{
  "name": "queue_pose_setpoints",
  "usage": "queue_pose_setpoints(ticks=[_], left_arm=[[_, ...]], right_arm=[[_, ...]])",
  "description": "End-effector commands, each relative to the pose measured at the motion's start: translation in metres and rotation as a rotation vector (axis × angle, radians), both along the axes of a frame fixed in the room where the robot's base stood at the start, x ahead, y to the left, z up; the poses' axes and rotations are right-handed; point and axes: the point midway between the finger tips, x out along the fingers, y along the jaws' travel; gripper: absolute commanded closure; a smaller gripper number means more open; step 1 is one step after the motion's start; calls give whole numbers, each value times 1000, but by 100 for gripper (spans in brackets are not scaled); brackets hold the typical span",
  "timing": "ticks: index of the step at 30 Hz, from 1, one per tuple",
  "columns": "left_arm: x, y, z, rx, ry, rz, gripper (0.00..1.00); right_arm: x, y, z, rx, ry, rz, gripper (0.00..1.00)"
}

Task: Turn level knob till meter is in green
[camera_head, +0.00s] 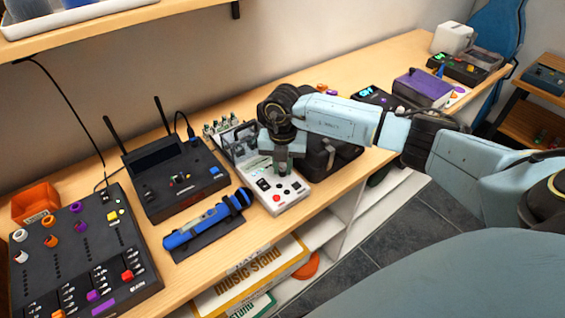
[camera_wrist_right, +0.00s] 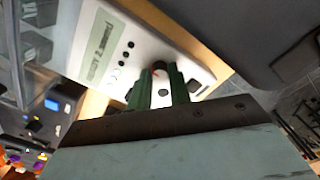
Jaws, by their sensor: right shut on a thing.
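A white device (camera_head: 290,196) with a red button and several dark controls stands on the wooden bench. My right gripper (camera_head: 283,165) points down over it, with its fingers at the panel. In the right wrist view, the two green fingers of my right gripper (camera_wrist_right: 159,78) close around a small dark knob (camera_wrist_right: 159,66) on the white panel (camera_wrist_right: 148,40). A pale green strip with dark marks (camera_wrist_right: 102,46) lies on that panel, too blurred to read. I cannot make out a meter needle or a green zone. My left gripper is not in view.
A blue microphone (camera_head: 207,222) lies on a dark stand left of the device. A black receiver with antennas (camera_head: 172,180) and a black mixer (camera_head: 85,250) stand farther left. A black case (camera_head: 330,158) sits close on the right. The bench's front edge is near the device.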

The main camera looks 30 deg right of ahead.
Motion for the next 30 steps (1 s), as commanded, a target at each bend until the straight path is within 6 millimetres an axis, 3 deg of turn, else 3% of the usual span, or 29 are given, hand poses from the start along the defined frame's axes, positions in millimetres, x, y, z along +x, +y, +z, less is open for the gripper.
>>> queue_pose_setpoints(ticks=[9, 23, 24, 28, 30], left_arm=[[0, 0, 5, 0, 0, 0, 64], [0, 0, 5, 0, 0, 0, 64], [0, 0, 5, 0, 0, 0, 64], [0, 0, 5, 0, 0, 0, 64], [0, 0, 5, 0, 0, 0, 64]], right_arm=[[0, 0, 1, 1, -1, -104, 100], [1, 0, 0, 0, -1, -117, 100], [1, 0, 0, 0, -1, -117, 78], [1, 0, 0, 0, -1, -117, 61], [0, 0, 0, 0, -1, -117, 59]])
